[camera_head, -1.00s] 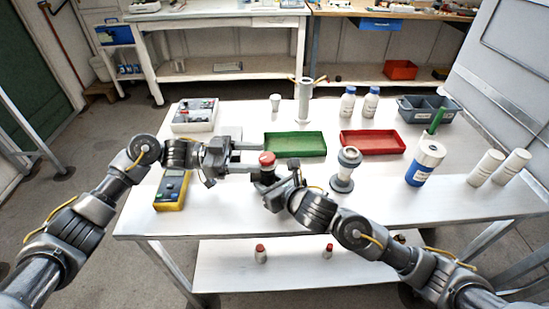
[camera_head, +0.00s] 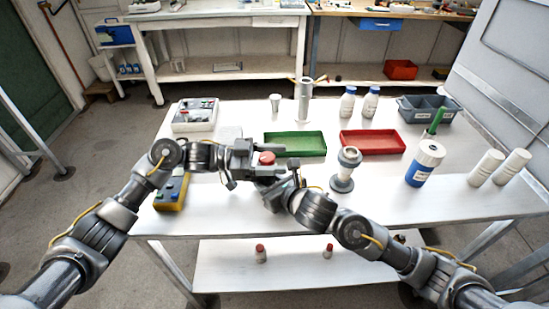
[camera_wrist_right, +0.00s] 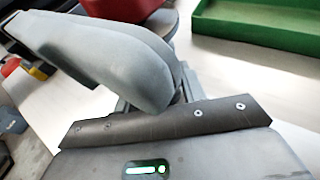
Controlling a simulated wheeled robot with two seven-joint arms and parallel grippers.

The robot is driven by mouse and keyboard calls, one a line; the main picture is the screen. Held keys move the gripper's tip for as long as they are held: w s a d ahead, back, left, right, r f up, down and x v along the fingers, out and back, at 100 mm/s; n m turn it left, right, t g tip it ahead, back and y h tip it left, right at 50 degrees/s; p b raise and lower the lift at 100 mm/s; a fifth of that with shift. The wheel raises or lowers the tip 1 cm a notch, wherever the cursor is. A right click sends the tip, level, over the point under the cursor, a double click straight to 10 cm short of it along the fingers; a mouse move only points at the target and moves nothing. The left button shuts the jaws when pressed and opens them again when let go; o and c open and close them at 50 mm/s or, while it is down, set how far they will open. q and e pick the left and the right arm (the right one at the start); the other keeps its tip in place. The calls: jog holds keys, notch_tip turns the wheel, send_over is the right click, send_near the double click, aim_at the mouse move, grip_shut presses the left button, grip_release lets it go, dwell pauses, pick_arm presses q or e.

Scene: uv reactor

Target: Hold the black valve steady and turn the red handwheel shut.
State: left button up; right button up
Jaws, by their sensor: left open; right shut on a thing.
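The red handwheel (camera_head: 267,158) sits on top of the black valve near the table's middle. My left gripper (camera_head: 271,161) is open, its two fingers reaching along either side of the handwheel. I cannot tell whether they touch it. My right gripper (camera_head: 270,180) is shut on the black valve, below the handwheel, from the lower right. The two grippers hide most of the valve in the head view. In the right wrist view, a grey finger stands in front of the dark valve (camera_wrist_right: 160,25), and the red handwheel (camera_wrist_right: 120,7) shows at the top edge.
A green tray (camera_head: 310,153) lies just behind the handwheel, a red tray (camera_head: 393,150) to its right. A grey-topped fitting (camera_head: 342,184) stands close right of my right gripper. A yellow meter (camera_head: 166,203) is partly under my left arm.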

pick_arm(q)
jog(key=c, duration=1)
jog(key=shift+g, duration=0.3)
jog(key=shift+s+d+m+g+y, duration=0.1)
jog(key=shift+s+m+g+y, duration=0.05)
jog(key=shift+m+g, duration=0.6)
jog(key=shift+s+m+g+y, duration=0.15)
jog(key=shift+m+g, duration=0.4)
jog(key=shift+g, duration=0.4)
jog(key=g, duration=0.1)
jog(key=m+g+y, duration=0.1)
jog(key=shift+s+d+f+m+g, duration=0.1)
jog(key=shift+s+d+m+g, duration=0.05)
jog(key=shift+s+m+g, duration=0.15)
jog(key=shift+m+g+y, duration=0.4)
jog(key=shift+m+g, duration=0.2)
jog(key=shift+g, duration=0.1)
pick_arm(e)
jog(key=shift+s+a, duration=0.1)
pick_arm(q)
jog(key=shift+g+y, duration=0.3)
jog(key=shift+g, duration=0.1)
jog(key=shift+w+a+m+g, duration=0.15)
jog(key=shift+a+m+g, duration=0.2)
jog(key=shift+m, duration=0.15)
